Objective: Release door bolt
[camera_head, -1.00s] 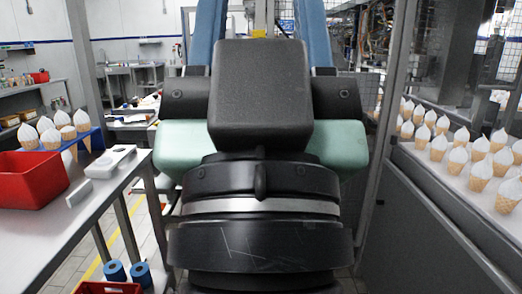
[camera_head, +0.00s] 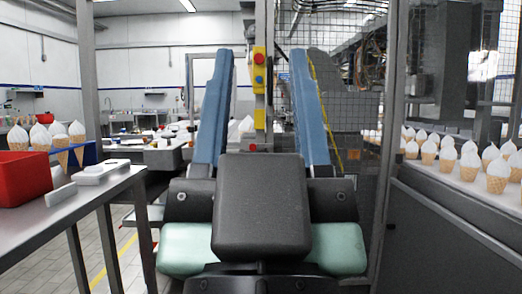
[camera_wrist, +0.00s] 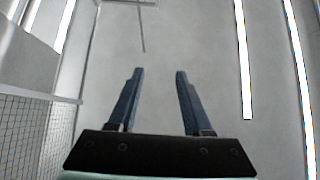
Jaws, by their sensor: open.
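My gripper (camera_head: 264,60) points up and away in the head view, its two blue fingers wide apart with nothing between them. It also shows in the wrist view (camera_wrist: 160,72), open and empty against a pale ceiling. A yellow switch box (camera_head: 259,72) with a red and a blue button is on a grey post beyond my gripper. In the picture it lies between the fingers, but it is farther back and apart from them. A lower yellow part (camera_head: 259,119) is on the same post. I cannot make out which part is the door bolt.
A metal table (camera_head: 105,182) at left holds a red bin (camera_head: 22,178), a white block (camera_head: 100,170) and cones in a blue rack (camera_head: 90,152). At right, a conveyor (camera_head: 455,197) carries several cones behind a frame post (camera_head: 388,150). Wire mesh (camera_head: 345,110) stands behind.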

